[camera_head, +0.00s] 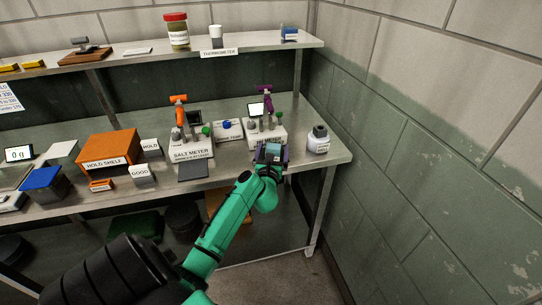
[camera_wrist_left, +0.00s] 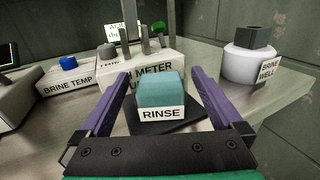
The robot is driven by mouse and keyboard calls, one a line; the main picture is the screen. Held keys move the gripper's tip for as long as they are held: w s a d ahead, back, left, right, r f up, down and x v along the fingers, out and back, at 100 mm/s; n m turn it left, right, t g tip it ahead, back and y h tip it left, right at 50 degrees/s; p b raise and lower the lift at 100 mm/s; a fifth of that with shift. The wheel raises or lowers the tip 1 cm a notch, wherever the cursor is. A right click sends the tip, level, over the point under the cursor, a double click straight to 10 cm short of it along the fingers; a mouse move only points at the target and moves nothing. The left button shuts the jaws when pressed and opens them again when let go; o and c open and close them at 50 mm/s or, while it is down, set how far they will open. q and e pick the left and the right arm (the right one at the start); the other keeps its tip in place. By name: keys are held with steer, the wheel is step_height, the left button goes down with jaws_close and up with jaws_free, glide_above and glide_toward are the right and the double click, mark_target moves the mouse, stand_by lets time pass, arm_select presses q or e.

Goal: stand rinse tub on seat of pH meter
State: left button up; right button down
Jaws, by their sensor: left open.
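The rinse tub (camera_wrist_left: 161,92) is a small teal block-like tub with a white RINSE label. It stands upright on a dark flat pad (camera_wrist_left: 196,124), the seat in front of the pH meter (camera_wrist_left: 108,72). The tub (camera_head: 273,150) also shows in the head view, partly covered by my gripper. My left gripper (camera_wrist_left: 160,88) is open, with one purple finger on each side of the tub and visible gaps between. In the head view, my left gripper (camera_head: 271,154) is at the bench's front edge. My right gripper is not in view.
A white brine well (camera_head: 318,140) stands right of the pH meter, near the wall. The salt meter (camera_head: 191,146) and the brine temp box (camera_head: 228,129) are to the left. An upper shelf (camera_head: 130,56) runs above the bench. The floor at front right is clear.

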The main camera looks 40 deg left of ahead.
arm_select(q)
steer(key=v, duration=1.1)
steer(key=w+d+f+m+t+h, duration=0.1)
steer(key=d+f+m+t+h, duration=0.15)
steer(key=m, duration=0.65)
steer(key=w+d+f+m+t+h, duration=0.1)
steer(key=w+d+f+m+h, duration=0.2)
steer(key=m, duration=0.6)
steer(key=s+d+f+m+g+h, duration=0.2)
steer(key=s+d+f+m, duration=0.1)
steer(key=f+m, duration=0.4)
steer(key=s+d+f+m+g+h, duration=0.25)
steer(key=d+f+m, duration=0.2)
steer(key=f, duration=0.55)
steer(key=s+f+m+g+h, duration=0.1)
steer(key=s+f+m+g, duration=0.55)
steer(key=s+f, duration=0.8)
steer(key=s+f+m+g, duration=0.3)
steer(key=s+f+m, duration=0.1)
steer(key=s, duration=0.6)
steer(key=s+a+f+m+g+y, duration=0.1)
steer(key=s+f+m+g, duration=0.2)
steer(key=s, duration=0.7)
step_height(320, 180, down, 4)
steer(key=shift+s+a+f+m+b, duration=0.15)
steer(key=shift+s+a+m+b, duration=0.15)
steer(key=shift+m, duration=0.8)
steer(key=shift+g, duration=0.25)
